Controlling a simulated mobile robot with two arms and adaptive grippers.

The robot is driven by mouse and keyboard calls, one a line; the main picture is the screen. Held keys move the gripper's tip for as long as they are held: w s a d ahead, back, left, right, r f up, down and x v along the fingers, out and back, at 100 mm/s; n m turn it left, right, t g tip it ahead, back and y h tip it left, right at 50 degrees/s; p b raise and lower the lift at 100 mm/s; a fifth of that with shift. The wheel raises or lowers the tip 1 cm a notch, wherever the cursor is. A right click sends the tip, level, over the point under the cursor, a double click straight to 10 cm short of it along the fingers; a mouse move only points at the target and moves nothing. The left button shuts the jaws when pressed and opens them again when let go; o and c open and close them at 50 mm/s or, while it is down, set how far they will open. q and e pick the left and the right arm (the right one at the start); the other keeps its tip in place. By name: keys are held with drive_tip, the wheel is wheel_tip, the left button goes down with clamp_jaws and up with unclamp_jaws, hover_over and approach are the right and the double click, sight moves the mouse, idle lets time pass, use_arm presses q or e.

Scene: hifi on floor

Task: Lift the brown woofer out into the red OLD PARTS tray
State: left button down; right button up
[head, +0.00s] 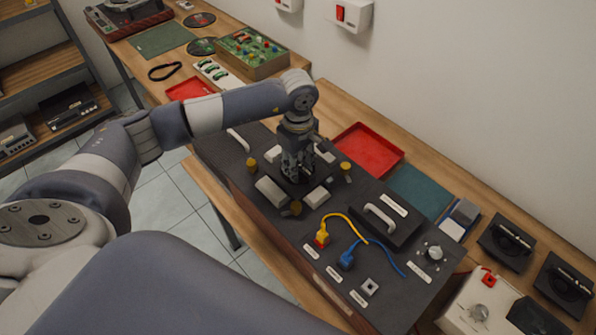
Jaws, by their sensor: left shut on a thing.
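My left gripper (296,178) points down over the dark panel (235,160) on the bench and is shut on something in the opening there. This appears to be the brown woofer, but the gripper hides most of it and I cannot make out its colour. White blocks and several yellow knobs (345,167) stand around the gripper. An empty red tray (368,148) lies just behind the panel, to the right of the gripper. A second red tray (190,88) lies to the left, partly behind my arm. No lettering is readable on either. My right gripper is not in view.
On the panel's right are a yellow plug (322,236), a blue plug (346,260), a handled cover (380,216) and a knob (434,253). A green circuit board box (252,52) stands at the back left.

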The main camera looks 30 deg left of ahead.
use_arm(q)
drive_tip(key=shift+r+p, duration=0.3)
drive_tip(key=shift+p, duration=0.15)
drive_tip(key=shift+w+r, duration=0.1)
drive_tip(key=shift+r, duration=0.2)
wheel_tip(320, 180, up, 9)
drive_tip(key=b, duration=0.3)
drive_tip(key=shift+f, duration=0.2)
drive_tip(key=shift+r, duration=0.75)
